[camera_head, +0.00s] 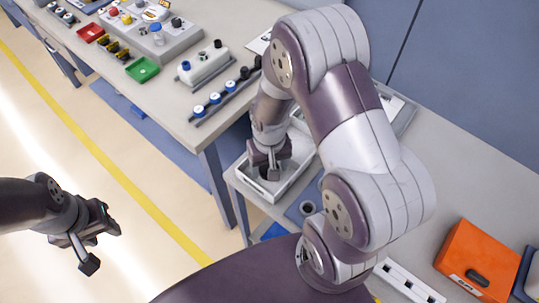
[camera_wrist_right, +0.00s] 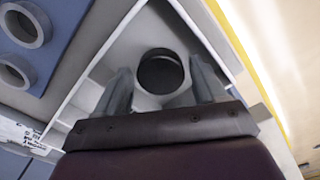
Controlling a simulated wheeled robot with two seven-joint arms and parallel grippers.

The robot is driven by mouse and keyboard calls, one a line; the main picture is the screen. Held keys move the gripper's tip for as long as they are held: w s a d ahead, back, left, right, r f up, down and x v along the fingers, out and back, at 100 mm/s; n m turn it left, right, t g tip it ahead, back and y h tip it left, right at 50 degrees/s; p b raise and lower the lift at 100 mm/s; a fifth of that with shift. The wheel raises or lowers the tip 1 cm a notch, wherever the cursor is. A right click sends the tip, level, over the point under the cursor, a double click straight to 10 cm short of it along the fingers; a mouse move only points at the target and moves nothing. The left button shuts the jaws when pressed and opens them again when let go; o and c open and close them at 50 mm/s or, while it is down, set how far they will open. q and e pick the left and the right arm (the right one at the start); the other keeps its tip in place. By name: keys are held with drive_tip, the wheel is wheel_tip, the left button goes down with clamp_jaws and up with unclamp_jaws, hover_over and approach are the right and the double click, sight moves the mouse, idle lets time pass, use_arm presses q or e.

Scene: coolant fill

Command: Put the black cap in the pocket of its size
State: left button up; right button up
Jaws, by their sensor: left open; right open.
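In the right wrist view a dark round piece, seemingly the black cap (camera_wrist_right: 160,74), sits with a pale grey ring around it inside a white-walled tray (camera_wrist_right: 92,90). My right gripper (camera_wrist_right: 163,88) is open, with one finger on each side of it; I cannot tell whether they touch it. In the head view the right gripper (camera_head: 268,170) is low inside the same tray and mostly hides the cap. A blue block with round grey-rimmed pockets (camera_wrist_right: 22,22) lies beside the tray. One pocket also shows in the head view (camera_head: 307,208). My left gripper (camera_head: 90,240) is open and empty above the floor.
The left bench holds a green bin (camera_head: 142,69), a red bin (camera_head: 91,33), a grey control box (camera_head: 150,35) and a rail of small caps (camera_head: 215,98). An orange case (camera_head: 478,262) and a white slotted strip (camera_head: 408,280) lie at right. My right arm covers much of the middle.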

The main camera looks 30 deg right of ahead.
drive_tip(key=s+a+r+n+t, duration=0.1)
drive_tip(key=s+r, duration=0.3)
drive_tip(key=r, duration=0.7)
drive_tip(key=shift+a+n, duration=0.7)
drive_tip(key=shift+w+r, duration=0.1)
